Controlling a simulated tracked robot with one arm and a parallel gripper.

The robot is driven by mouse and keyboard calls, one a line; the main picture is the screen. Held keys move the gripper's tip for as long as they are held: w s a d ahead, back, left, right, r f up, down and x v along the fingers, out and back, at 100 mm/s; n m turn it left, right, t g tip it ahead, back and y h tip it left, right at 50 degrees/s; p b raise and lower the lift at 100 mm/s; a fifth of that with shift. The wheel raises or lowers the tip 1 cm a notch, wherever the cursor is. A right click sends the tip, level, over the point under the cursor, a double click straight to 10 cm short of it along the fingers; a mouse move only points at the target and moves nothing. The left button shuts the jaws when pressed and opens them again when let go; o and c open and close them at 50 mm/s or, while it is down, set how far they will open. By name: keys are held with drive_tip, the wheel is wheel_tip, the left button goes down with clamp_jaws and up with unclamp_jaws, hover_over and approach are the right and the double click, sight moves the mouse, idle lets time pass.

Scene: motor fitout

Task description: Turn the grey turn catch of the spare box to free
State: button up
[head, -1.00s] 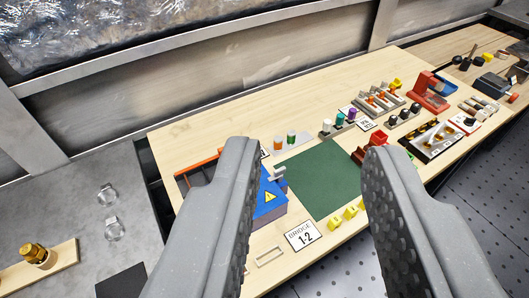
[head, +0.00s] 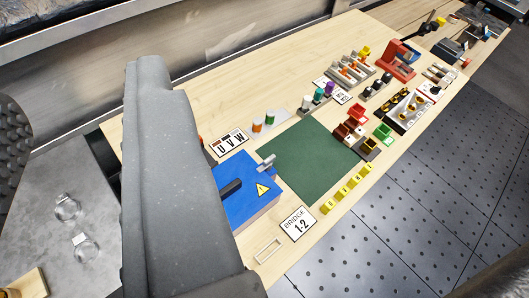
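A blue box (head: 258,205) with a yellow warning triangle lies on the wooden bench, near the middle of the head view. I take it for the spare box. A small light grey catch (head: 267,163) sticks up at its back right edge; I cannot tell its exact turn position. A dark bar (head: 230,188) lies on the box top. My gripper (head: 82,95) is open and empty, left of the box. Its near finger hides the box's left part; its other finger is at the left picture edge. Neither finger is seen touching the catch.
A green mat (head: 310,160) lies right of the box. A U V W label (head: 229,142) and small cylinders stand behind it. A "BRIDGE 1-2" card (head: 297,223) and yellow tags (head: 346,186) lie in front.

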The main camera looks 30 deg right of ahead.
drive_tip(key=w+d+f+m+g+p, duration=0.25)
drive_tip(key=w+p, duration=0.25)
drive_tip(key=w, duration=0.5)
drive_tip(key=m+g+p, duration=1.2)
drive_tip(key=g+p, duration=0.1)
hover_over(266, 165)
drive_tip(key=w, duration=0.1)
wheel_tip(266, 165, down, 27)
drive_tip(key=shift+n, duration=0.25)
drive_tip(key=f, duration=0.4)
drive_tip(key=f+p, duration=0.1)
drive_tip(key=f, duration=0.8)
drive_tip(key=shift+d+f, duration=0.35)
